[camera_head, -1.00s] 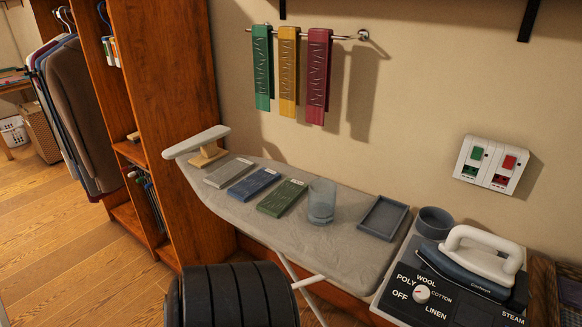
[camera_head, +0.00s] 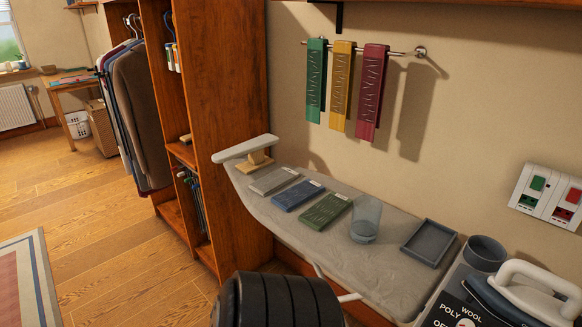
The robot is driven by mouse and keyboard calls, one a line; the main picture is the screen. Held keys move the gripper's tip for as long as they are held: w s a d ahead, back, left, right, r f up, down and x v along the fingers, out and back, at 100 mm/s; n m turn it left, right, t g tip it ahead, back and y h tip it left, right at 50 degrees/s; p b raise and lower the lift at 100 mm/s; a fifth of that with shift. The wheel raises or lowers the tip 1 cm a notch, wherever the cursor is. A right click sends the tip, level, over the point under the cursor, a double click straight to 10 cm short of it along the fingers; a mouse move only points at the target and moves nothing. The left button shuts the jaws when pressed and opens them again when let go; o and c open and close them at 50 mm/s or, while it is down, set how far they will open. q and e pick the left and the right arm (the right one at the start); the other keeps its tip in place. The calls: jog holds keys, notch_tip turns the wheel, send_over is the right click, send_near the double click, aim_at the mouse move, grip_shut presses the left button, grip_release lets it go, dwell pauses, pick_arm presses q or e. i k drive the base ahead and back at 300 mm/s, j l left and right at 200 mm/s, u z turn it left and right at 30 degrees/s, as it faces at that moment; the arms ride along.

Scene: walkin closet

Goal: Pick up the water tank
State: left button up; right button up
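A clear, bluish, see-through container (camera_head: 366,220), which looks like the water tank, stands upright on the grey ironing board (camera_head: 300,240). It is between the green folded cloth block and a shallow grey tray.
Grey, blue (camera_head: 298,195) and green (camera_head: 325,211) blocks lie left of the container, and a grey tray (camera_head: 429,242) lies right of it. A round grey cup (camera_head: 484,253) and an iron (camera_head: 520,290) stand at the right. Wooden shelving (camera_head: 220,110) rises behind left; floor is open at left.

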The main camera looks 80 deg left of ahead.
aim_at(365, 224)
jog(key=u, duration=2.05)
